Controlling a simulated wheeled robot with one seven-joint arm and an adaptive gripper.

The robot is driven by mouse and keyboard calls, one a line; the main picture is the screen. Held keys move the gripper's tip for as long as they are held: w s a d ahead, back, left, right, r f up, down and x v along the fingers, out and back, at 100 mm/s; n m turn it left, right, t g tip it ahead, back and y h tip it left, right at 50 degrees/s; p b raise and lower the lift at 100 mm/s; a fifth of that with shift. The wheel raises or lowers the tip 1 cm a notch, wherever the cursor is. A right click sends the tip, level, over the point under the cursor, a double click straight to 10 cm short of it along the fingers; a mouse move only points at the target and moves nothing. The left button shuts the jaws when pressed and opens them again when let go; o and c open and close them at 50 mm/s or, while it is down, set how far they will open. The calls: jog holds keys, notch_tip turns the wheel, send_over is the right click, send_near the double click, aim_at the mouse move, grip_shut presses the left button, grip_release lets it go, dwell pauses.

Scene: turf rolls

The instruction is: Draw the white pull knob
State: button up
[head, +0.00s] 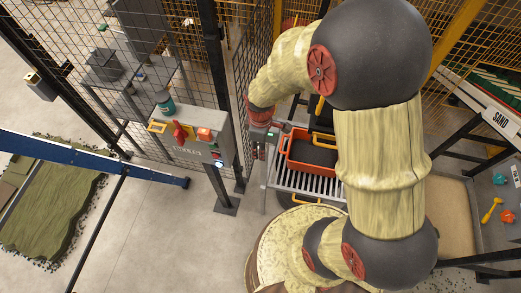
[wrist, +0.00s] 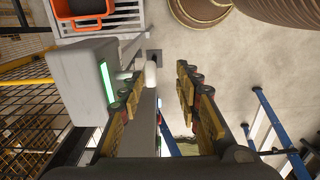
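The white knob (wrist: 150,74) shows in the wrist view as a small pale rounded piece beside a grey box. It lies between the two finger lines of my gripper (wrist: 160,92), nearer the left finger. My gripper is open, with clear space between the fingers, and nothing is held. Whether a finger touches the knob I cannot tell. The grey box (wrist: 80,78) with a green lit strip stands at the left of that view.
A grey control box (head: 190,148) with red and orange parts stands on a post. An orange crate (head: 312,165) rests on a roller conveyor (head: 300,185); the crate also shows in the wrist view (wrist: 85,18). A mesh fence (head: 160,120) runs behind. Concrete floor (head: 150,225) is clear at lower left.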

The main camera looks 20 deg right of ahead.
notch_tip(320, 180, up, 10)
jog(key=shift+f, duration=0.2)
dwell(0.6)
jog(key=s+f+m+t+b, duration=0.2)
jog(key=s+m+b, duration=0.3)
jog(key=b, duration=0.6)
jog(key=s+f+m+t+b, duration=0.1)
jog(key=s+m+t+b, duration=0.2)
jog(key=b, duration=0.9)
jog(key=shift+s+d+f+m+t+b, duration=0.15)
jog(key=shift+s+f+m+t+b, duration=0.2)
jog(key=shift+s+m, duration=1.35)
jog(key=shift+s+n, duration=0.3)
